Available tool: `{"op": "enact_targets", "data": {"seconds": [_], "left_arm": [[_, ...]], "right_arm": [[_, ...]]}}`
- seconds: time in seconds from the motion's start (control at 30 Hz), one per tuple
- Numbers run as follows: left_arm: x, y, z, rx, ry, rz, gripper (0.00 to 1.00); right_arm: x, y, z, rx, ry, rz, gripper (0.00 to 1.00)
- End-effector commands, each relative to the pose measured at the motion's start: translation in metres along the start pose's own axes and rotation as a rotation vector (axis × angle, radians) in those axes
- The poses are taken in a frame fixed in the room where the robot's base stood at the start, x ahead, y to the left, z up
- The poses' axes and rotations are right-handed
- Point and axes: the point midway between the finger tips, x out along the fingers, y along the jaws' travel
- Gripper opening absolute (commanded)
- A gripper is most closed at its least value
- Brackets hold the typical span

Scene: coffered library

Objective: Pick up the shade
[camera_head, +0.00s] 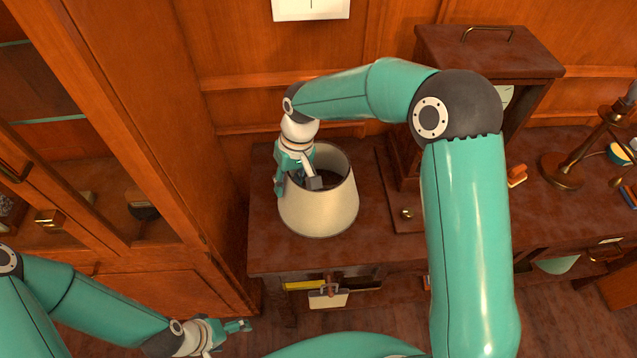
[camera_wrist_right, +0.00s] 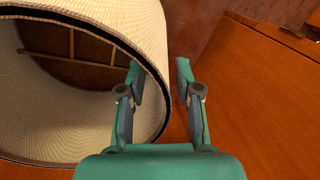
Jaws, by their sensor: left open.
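The cream lampshade (camera_head: 322,210) stands upright on the dark wooden desktop, its open narrower end up. It also fills the left of the right wrist view (camera_wrist_right: 155,30), where its dark rim and inner spokes show. My right gripper (camera_head: 297,184) is over the shade's left rim. In the wrist view its fingers (camera_wrist_right: 160,74) are apart, one inside the opening and one outside the wall, with clear gaps beside the wall. My left gripper (camera_head: 243,326) is low at the bottom left, open and empty, away from the shade.
A tall glass-fronted cabinet (camera_head: 120,130) is close on the left. A shelf with books (camera_head: 305,285) is under the desktop (camera_head: 285,258).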

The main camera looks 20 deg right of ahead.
Motion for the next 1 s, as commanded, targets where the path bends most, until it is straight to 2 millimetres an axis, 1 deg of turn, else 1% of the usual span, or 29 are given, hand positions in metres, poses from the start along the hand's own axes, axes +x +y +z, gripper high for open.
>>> {"op": "enact_targets", "data": {"seconds": [0.1,0.13,0.3,0.33,0.77,0.87,1.0], "left_arm": [[0.000,0.000,0.000,0.000,0.000,0.000,0.80],[0.000,0.000,0.000,0.000,0.000,0.000,0.80],[0.000,0.000,0.000,0.000,0.000,0.000,0.80],[0.000,0.000,0.000,0.000,0.000,0.000,0.80],[0.000,0.000,0.000,0.000,0.000,0.000,0.80],[0.001,0.000,0.000,0.000,0.000,0.000,0.80],[0.002,-0.001,0.000,0.000,0.000,0.000,0.80]], "right_arm": [[0.000,0.000,0.000,0.000,0.000,0.000,0.34],[0.000,0.000,0.000,0.000,0.000,0.000,0.32],[0.000,0.000,0.000,0.000,0.000,0.000,0.04],[0.000,0.000,0.000,0.000,0.000,0.000,0.00],[-0.001,0.000,0.000,-0.001,0.001,0.000,0.00],[-0.003,-0.001,-0.001,-0.001,0.002,0.000,0.00],[-0.010,-0.002,-0.001,-0.001,0.002,0.000,0.00]]}}
